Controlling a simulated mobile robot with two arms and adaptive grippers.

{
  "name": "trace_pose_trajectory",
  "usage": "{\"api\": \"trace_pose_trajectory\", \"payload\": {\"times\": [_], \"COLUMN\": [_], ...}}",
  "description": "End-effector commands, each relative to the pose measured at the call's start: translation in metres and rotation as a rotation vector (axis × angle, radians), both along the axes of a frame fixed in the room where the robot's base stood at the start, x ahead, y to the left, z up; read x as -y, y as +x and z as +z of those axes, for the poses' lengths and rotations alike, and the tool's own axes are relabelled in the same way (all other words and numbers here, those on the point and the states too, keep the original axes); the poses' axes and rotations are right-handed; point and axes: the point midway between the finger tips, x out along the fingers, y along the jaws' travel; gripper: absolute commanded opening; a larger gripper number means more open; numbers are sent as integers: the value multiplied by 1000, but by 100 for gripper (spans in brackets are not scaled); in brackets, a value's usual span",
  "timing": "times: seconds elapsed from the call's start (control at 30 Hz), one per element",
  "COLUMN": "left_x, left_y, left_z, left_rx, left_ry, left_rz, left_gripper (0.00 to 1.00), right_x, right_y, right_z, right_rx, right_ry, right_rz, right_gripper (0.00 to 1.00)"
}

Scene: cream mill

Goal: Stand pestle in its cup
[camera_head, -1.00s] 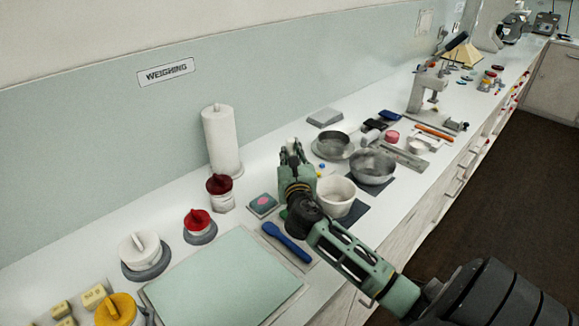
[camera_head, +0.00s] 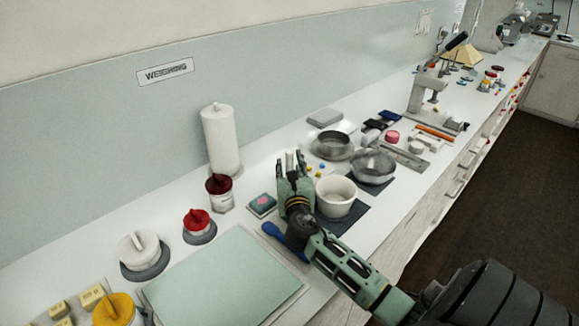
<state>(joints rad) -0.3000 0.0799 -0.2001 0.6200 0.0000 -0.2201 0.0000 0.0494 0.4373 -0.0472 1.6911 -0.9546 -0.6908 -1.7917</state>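My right gripper (camera_head: 291,163) is low over the bench, left of a white mortar bowl (camera_head: 336,194). Its two fingers are spread, with a gap between them. A pale upright piece, seemingly the pestle (camera_head: 290,158), shows between and just beyond the fingertips; whether they touch it is not clear. Its lower part is hidden by the gripper. I cannot make out the cup; it may be behind the gripper. My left gripper is not in view.
A blue spoon-like tool (camera_head: 272,233) lies under my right arm. A pale green mat (camera_head: 225,282), a small pad with a pink spot (camera_head: 262,205), red-lidded jars (camera_head: 197,219) and a paper roll (camera_head: 221,142) stand left. Metal pans (camera_head: 373,166) stand beyond the mortar.

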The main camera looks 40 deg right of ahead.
Motion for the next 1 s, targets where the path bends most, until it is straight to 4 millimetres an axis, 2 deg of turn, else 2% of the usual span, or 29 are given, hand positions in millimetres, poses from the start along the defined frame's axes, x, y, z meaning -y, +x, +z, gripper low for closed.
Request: {"api": "trace_pose_trajectory", "payload": {"times": [0.33, 0.43, 0.8, 1.0], "left_x": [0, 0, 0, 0], "left_y": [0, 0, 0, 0], "left_z": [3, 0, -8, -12], "left_rx": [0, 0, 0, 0], "left_ry": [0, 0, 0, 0], "left_rz": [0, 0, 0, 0], "left_gripper": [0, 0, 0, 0], "right_x": [0, -6, -47, -62], "right_y": [0, -8, -70, -94], "right_z": [5, 2, 1, 2], "right_rx": [1, -1, -1, 0], "right_ry": [-1, -1, 1, 1], "right_rz": [0, 1, 2, 0], "right_gripper": [36, 36, 36, 36]}}
